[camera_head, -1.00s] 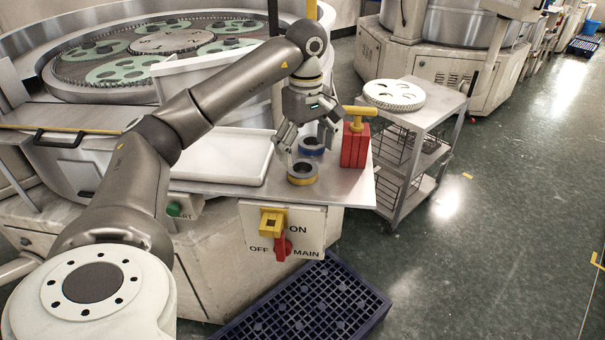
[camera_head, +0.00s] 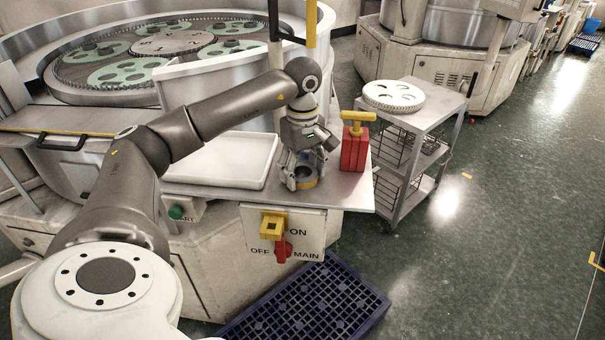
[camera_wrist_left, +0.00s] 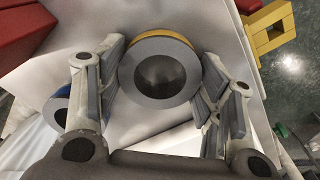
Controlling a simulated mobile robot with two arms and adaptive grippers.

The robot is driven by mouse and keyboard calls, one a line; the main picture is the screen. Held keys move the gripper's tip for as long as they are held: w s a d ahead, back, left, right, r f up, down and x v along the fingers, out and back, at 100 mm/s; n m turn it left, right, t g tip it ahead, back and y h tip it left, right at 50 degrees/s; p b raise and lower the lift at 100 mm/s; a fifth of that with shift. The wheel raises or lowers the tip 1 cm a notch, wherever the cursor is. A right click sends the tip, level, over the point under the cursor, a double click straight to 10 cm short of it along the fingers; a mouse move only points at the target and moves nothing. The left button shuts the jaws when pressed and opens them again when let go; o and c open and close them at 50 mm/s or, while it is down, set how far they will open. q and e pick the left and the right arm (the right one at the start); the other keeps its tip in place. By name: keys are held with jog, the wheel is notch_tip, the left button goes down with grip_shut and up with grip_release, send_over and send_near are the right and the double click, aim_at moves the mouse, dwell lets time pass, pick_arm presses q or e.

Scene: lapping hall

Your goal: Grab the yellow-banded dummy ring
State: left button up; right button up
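The yellow-banded dummy ring (camera_head: 305,184) lies flat on the metal shelf near its front edge. In the left wrist view the ring (camera_wrist_left: 160,46) shows a grey top face, a dark centre hole and a yellow band on its far side. My left gripper (camera_head: 304,181) is open and lowered around the ring. In the left wrist view a finger stands on each side of it, close to its rim; I cannot tell whether they touch it. A blue-banded ring (camera_wrist_left: 58,112) shows beyond the left finger in that view; in the head view my gripper hides it. My right gripper is out of view.
A red block with a yellow T-handle (camera_head: 354,152) stands just right of the gripper. A white tray (camera_head: 223,184) lies to the left. A yellow fitting (camera_head: 272,221) and red switch sit below the shelf's front. A cart (camera_head: 437,118) stands to the right.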

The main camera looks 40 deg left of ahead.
pick_arm(q)
jog(key=c, duration=0.6)
jog(key=shift+w+r, duration=0.1)
jog(key=shift+r, duration=0.1)
